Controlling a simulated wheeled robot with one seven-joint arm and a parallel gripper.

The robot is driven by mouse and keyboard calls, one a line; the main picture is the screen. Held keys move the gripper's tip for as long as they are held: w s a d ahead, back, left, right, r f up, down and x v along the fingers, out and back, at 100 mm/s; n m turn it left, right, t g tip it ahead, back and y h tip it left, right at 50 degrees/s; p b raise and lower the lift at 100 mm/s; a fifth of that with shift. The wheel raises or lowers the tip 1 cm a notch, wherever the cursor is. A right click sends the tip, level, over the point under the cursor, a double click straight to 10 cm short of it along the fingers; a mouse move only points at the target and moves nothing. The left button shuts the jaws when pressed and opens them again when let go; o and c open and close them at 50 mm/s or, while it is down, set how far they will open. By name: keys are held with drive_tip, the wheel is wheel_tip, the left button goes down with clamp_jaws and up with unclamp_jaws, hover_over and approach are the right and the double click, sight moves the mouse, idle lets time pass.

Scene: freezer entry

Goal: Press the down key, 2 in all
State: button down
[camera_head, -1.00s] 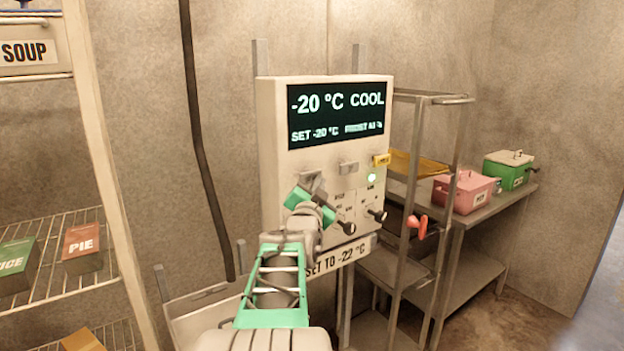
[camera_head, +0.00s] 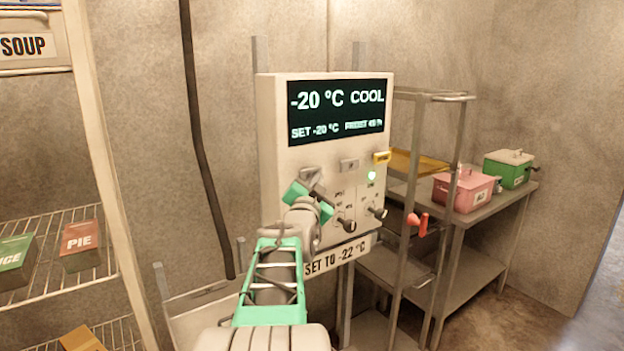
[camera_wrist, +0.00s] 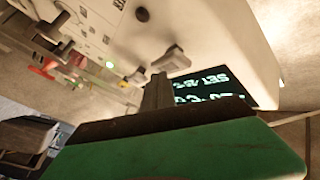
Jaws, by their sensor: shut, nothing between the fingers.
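The white control box (camera_head: 268,150) has a dark display (camera_head: 336,112) reading -20 °C COOL and SET -20 °C. Below it are a grey key (camera_head: 309,174) at the left, a second grey key (camera_head: 349,165) and a yellow key (camera_head: 381,157). Key markings are too small to read. My gripper (camera_head: 314,187) is shut and empty, with its fingertips at the left grey key and partly covering it. In the wrist view, the shut fingers (camera_wrist: 157,92) point at a grey key (camera_wrist: 170,60); I cannot tell whether they touch it.
Knobs (camera_head: 377,212) sit low on the box, near a lit green lamp (camera_head: 371,176). A plate (camera_head: 337,255) below reads SET TO -22 °C. A metal rack and a table with a pink box (camera_head: 463,190) and a green box (camera_head: 508,169) stand right. Wire shelving (camera_head: 60,280) stands left.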

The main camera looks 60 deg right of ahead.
drive_tip(key=shift+w+d+b, duration=0.25)
drive_tip(key=shift+w+b, duration=0.1)
drive_tip(key=shift+w, duration=0.15)
idle(0.8)
drive_tip(key=shift+s, duration=0.1)
drive_tip(key=shift+s+a+b, duration=0.4)
drive_tip(key=shift+s+b, duration=0.3)
drive_tip(key=shift+b, duration=0.05)
